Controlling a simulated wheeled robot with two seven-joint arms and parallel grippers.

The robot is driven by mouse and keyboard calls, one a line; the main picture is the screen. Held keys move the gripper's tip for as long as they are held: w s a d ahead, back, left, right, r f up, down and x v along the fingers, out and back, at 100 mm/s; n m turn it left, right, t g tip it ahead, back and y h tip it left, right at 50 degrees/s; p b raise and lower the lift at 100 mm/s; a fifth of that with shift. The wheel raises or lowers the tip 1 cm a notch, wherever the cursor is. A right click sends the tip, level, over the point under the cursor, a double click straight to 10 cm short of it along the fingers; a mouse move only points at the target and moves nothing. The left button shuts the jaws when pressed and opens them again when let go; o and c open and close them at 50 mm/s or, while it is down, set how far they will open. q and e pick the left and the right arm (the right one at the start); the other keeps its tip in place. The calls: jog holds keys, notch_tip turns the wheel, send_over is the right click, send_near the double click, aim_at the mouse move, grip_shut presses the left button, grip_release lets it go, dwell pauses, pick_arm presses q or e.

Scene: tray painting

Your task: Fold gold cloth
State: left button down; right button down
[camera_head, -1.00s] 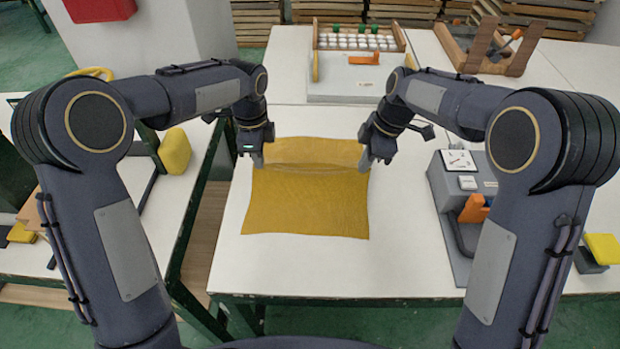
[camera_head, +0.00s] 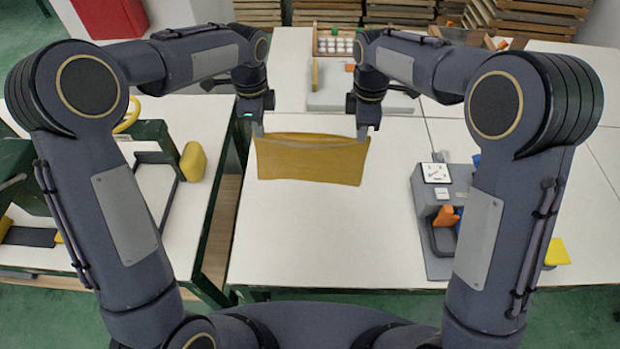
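The gold cloth (camera_head: 312,160) is stretched between my two grippers over the white table. Its top edge sags slightly between them, and it looks like a short, wide band with its lower edge towards me. I cannot tell whether the lower edge touches the table. My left gripper (camera_head: 257,130) is at the cloth's upper left corner and looks shut on it. My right gripper (camera_head: 362,132) is at the upper right corner and also looks shut on it. The fingertips are small, and the cloth's far side is hidden.
A grey device with a dial (camera_head: 435,172) and an orange part (camera_head: 446,216) stands on the table to the right. A grey flat box (camera_head: 330,100) and a rack of white pieces lie behind the cloth. The table's front middle (camera_head: 320,240) is clear.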

pick_arm(q)
jog(key=shift+r, duration=0.3)
pick_arm(e)
jog(key=shift+r, duration=0.3)
